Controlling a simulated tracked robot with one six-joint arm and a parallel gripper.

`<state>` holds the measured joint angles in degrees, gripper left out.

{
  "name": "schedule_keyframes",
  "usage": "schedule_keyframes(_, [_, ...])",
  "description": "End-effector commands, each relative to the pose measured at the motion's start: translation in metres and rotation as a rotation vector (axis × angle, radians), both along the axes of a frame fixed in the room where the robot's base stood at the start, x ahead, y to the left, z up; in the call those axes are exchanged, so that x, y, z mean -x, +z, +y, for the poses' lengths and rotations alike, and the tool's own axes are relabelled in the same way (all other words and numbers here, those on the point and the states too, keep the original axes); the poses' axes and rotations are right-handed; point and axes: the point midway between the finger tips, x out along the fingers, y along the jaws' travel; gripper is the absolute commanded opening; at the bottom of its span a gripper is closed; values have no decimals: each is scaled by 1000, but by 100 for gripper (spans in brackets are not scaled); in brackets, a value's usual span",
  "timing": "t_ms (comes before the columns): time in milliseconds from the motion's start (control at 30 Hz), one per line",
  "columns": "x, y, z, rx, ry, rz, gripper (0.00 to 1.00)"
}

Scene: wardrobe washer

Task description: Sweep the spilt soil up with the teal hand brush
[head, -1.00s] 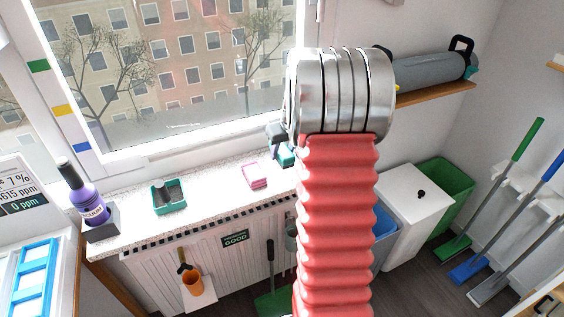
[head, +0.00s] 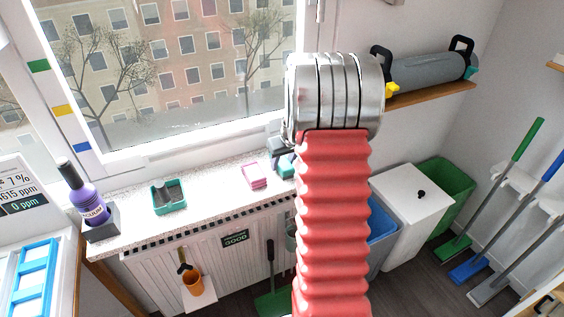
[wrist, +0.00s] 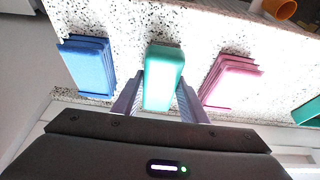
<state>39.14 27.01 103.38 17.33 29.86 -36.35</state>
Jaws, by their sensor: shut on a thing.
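My gripper (wrist: 160,98) is shut on a smooth, rounded teal block, which I take to be the teal hand brush (wrist: 164,66). Its bristles do not show. The brush lies between the two grey fingers, over or on the speckled sill; I cannot tell whether it touches. In the head view my gripper (head: 282,152) is partly hidden behind my red arm sleeve, and a bit of the brush (head: 287,166) shows beside it. I see no spilt soil in either view.
A pink cloth stack (wrist: 230,80) lies right of the brush and a blue stack (wrist: 88,66) left of it. Further left along the sill (head: 218,186) in the head view are a teal tray (head: 181,206) and a purple bottle (head: 88,198). Bins stand right of my arm.

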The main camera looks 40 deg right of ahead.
Motion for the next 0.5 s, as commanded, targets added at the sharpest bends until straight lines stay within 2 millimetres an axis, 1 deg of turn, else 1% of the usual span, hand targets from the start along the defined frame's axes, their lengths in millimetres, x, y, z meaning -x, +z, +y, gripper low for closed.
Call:
schedule_keyframes(33, [0, 0, 0, 0, 0, 0, 41])
schedule_keyframes(267, [0, 0, 0, 0, 0, 0, 57])
schedule_keyframes(500, [0, 0, 0, 0, 0, 0, 57])
